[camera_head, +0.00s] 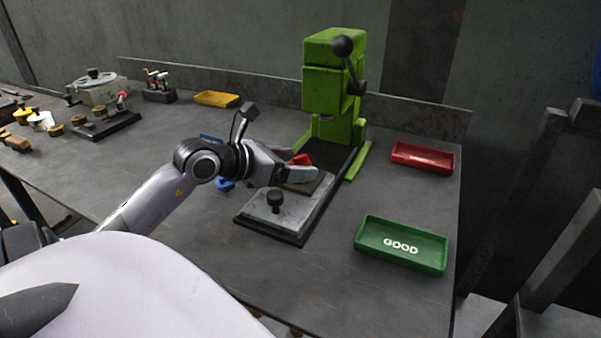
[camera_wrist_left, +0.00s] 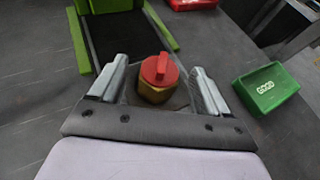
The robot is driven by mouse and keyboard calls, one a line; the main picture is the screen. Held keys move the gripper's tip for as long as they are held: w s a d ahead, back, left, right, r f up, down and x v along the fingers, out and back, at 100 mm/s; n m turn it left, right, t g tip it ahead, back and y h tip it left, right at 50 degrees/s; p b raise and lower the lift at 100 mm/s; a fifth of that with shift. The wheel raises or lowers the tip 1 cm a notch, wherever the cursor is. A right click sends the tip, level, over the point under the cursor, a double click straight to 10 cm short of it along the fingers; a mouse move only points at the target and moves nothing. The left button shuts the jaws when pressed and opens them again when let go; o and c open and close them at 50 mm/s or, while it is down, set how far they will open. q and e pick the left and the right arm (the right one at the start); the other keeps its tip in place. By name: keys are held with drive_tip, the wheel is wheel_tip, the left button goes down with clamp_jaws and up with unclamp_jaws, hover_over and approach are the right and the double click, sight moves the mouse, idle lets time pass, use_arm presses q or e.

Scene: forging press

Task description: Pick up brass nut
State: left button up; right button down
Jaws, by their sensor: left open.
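A brass-coloured nut (camera_wrist_left: 153,95) with a red part (camera_wrist_left: 160,68) on top shows in the left wrist view, between the two fingers of my left gripper (camera_wrist_left: 160,72). The fingers stand open on either side of it, with a gap at each side. In the head view my left gripper (camera_head: 303,165) is over the far part of the grey fixture plate (camera_head: 290,212). The red part (camera_head: 301,159) shows there beside the fingers, while the brass body is hidden behind the gripper. My right gripper is not in view.
A green press (camera_head: 333,80) stands just behind the fixture. A green GOOD tray (camera_head: 400,262) lies at the front right and a red tray (camera_head: 422,168) at the back right. A black knob (camera_head: 275,200) rises from the plate. A yellow tray (camera_head: 217,99) lies at the back.

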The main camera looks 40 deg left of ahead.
use_arm(q)
drive_tip(key=c, duration=1.3)
drive_tip(key=shift+r, duration=0.1)
clamp_jaws()
drive_tip(key=shift+r, duration=0.1)
